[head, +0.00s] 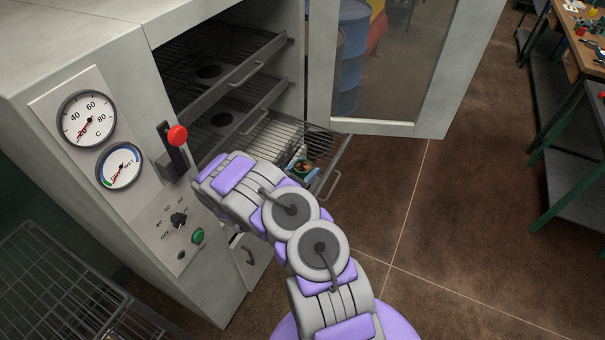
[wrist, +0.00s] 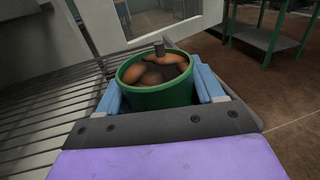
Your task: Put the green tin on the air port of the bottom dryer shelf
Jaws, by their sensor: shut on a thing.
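The green tin (wrist: 155,97) stands between the two blue finger pads of my gripper (wrist: 158,82) in the wrist view. It is open at the top and holds brown-orange lumps, with a small grey stub at its far rim. In the head view my gripper (head: 302,167) is partly hidden behind my arm, with the tin's contents just showing. It is over the outer part of the pulled-out bottom dryer shelf (head: 318,143), a wire rack. I cannot tell whether the tin touches the rack. The bottom shelf's air port is not visible.
The open glazed door (head: 376,70) stands beyond the bottom shelf. A red-knobbed lever (head: 177,136) juts from the dryer front near my arm. Open floor lies to the right.

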